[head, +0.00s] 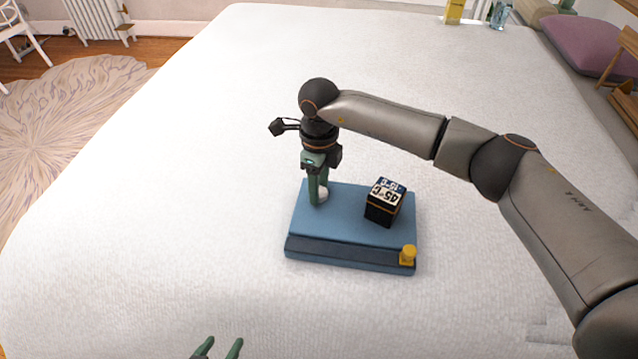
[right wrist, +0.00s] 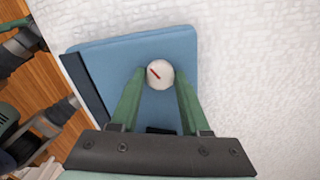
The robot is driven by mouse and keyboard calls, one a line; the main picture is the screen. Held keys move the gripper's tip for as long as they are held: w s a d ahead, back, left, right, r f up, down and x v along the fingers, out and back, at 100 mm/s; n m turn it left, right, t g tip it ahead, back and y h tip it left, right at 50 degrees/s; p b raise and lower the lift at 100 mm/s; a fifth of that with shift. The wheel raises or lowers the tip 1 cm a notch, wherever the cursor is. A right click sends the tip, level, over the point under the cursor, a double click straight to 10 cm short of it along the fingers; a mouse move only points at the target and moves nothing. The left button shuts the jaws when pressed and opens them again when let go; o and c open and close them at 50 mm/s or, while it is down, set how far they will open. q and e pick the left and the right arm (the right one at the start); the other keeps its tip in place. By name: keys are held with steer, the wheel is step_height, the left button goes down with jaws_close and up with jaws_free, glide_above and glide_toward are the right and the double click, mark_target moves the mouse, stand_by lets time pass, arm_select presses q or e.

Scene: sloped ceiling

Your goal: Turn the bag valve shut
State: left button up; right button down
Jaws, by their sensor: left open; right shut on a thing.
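The valve is a small round white knob (right wrist: 160,74) with a short red line slanting from upper left to lower right in the right wrist view. It stands on a flat blue bag (head: 345,225) with a dark front band; in the head view the knob (head: 323,195) is partly covered by my right gripper. My right gripper (head: 318,197) points down from above, its green fingers shut on the knob from both sides, as the right wrist view (right wrist: 160,78) shows. My left gripper (head: 221,346) is open and empty at the bottom edge of the head view.
A dark cube (head: 382,207) with temperature-like labels sits on the bag, right of the knob. A yellow box (head: 454,12) stands far back.

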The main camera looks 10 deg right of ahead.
steer(key=m+p, duration=0.1)
steer(key=m, duration=0.4)
steer(key=shift+m, duration=0.7)
steer(key=shift+c, duration=1.9)
jaws_free()
steer(key=shift+r, duration=0.1)
step_height(320, 180, up, 12)
steer(key=shift+r+p, duration=0.15)
steer(key=shift+p, duration=0.2)
steer(key=shift+s, duration=0.15)
